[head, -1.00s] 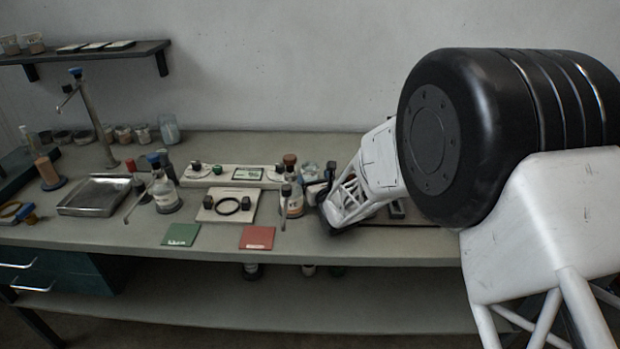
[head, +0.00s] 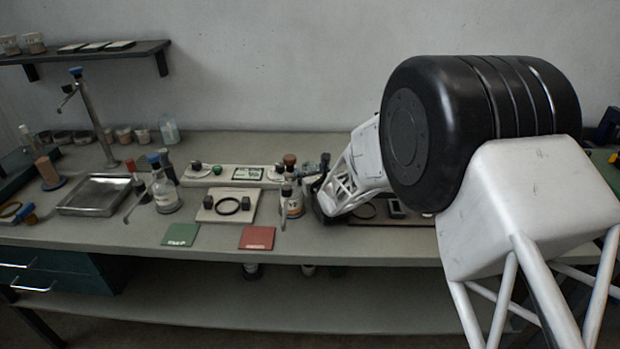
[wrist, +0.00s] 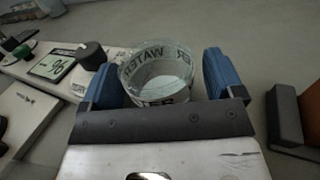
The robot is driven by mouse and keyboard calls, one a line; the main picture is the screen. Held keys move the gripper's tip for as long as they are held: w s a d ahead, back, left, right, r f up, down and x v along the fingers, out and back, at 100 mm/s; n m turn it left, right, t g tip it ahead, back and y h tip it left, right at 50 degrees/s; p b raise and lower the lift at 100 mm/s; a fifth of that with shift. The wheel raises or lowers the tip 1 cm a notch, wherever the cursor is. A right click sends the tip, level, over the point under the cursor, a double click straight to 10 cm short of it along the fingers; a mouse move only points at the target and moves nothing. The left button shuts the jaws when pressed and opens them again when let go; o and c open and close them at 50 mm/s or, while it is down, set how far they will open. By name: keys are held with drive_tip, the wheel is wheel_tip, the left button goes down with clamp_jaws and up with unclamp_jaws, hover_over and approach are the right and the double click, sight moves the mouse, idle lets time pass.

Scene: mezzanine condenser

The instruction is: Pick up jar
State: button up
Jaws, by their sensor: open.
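A clear glass jar with WATER lettering (wrist: 158,78) stands between my gripper's two blue fingers in the wrist view. My gripper (wrist: 164,74) is open, with one finger on each side of the jar. A small gap shows on the right; on the left the finger is very near the glass, and I cannot tell if it touches. The jar's lower front is hidden by my gripper's body. In the head view my gripper (head: 316,172) is low over the bench, right of the brown-stoppered bottle (head: 292,200), and largely covers the jar.
A white scale-like panel with a display (wrist: 52,66) lies left of the jar, with a dark knob (wrist: 91,55). A dark block with a brown side (wrist: 288,118) stands to the right. Bare bench (wrist: 240,40) lies beyond. Green (head: 181,234) and red (head: 257,238) cards lie in front.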

drive_tip(key=shift+w+a, duration=0.2)
drive_tip(key=shift+w, duration=0.2)
drive_tip(key=shift+c, duration=0.3)
drive_tip(key=c, duration=1)
